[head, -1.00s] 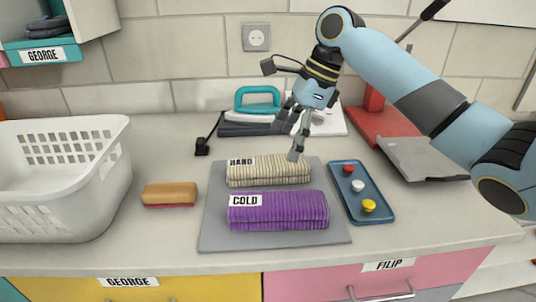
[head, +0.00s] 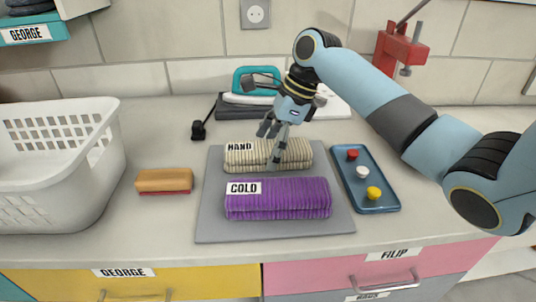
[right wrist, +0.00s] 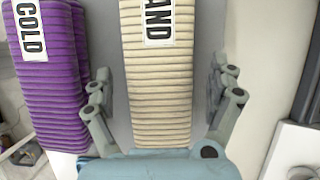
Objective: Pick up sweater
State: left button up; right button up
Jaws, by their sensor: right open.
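Two folded knitted sweaters lie on a grey mat (head: 205,220) on the counter. The cream striped sweater (head: 296,153) with a "HAND" label is at the back, and the purple sweater (head: 285,200) with a "COLD" label is in front. My right gripper (head: 270,150) is open and empty over the cream sweater, hiding part of it. In the right wrist view the cream sweater (right wrist: 160,90) runs between the two spread fingers (right wrist: 163,100), with the purple sweater (right wrist: 48,75) off to the left. I cannot tell whether the fingers touch the cloth. My left gripper is not in view.
A white laundry basket (head: 75,190) stands at left, with a brush (head: 164,180) beside it. A blue tray (head: 378,203) with coloured knobs is right of the mat. A teal iron (head: 258,80) stands behind. A red clamp-like object (head: 400,48) is at the back right.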

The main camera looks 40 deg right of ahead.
jog(key=shift+w+a+f, duration=0.2)
jog(key=shift+f, duration=0.45)
jog(key=shift+r, duration=0.1)
jog(key=c, duration=1.5)
jog(key=shift+o, duration=0.2)
